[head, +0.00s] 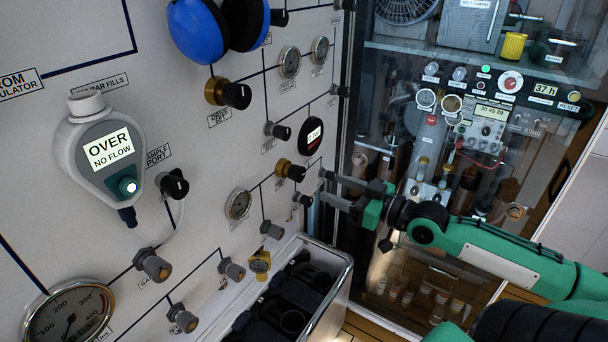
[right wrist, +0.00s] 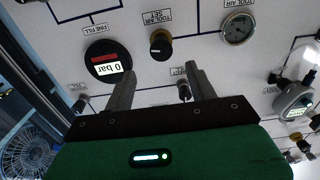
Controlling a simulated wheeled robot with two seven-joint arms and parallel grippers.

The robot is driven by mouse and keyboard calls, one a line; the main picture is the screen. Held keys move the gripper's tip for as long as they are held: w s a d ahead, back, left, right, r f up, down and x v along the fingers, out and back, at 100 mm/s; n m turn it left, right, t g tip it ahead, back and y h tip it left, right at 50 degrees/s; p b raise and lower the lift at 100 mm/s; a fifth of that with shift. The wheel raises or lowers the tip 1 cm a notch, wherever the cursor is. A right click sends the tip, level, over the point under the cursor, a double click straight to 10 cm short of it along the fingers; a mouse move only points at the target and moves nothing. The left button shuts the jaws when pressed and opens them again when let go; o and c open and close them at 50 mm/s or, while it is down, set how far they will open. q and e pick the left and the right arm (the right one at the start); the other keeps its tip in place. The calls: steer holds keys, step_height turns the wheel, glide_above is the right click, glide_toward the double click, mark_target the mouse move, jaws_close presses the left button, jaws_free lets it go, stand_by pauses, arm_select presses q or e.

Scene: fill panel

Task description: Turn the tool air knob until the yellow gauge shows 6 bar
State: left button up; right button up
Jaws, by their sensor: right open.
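The tool air knob (head: 290,170) is a black knob on a brass collar on the white panel. In the right wrist view it (right wrist: 160,44) sits under a "TOOL AIR SET" label. The tool air gauge (head: 238,204) is round with a pale, slightly yellowish face; it also shows in the right wrist view (right wrist: 238,28), but its reading is too small to tell. My right gripper (head: 322,185) is open and empty, pointing at the panel just right of the knob. In the right wrist view its fingers (right wrist: 161,71) are apart, below the knob. My left gripper is out of view.
A small knob (right wrist: 184,91) shows between my right fingers. A dark round display (right wrist: 107,62) reads 0 bar. An open grey bin (head: 335,300) stands below the panel. A glass-fronted cabinet (head: 395,60) is at the right. Several other knobs surround the tool air knob.

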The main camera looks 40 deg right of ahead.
mark_target(302, 176)
steer(key=shift+p+x, duration=1.6)
steer(key=shift+x, duration=3.1)
steer(key=c, duration=1)
steer(key=shift+r+m+p, duration=0.15)
steer(key=shift+m+p, duration=0.5)
steer(key=shift+m, duration=0.55)
steer(key=shift+a+m, duration=0.1)
steer(key=shift+m, duration=0.7)
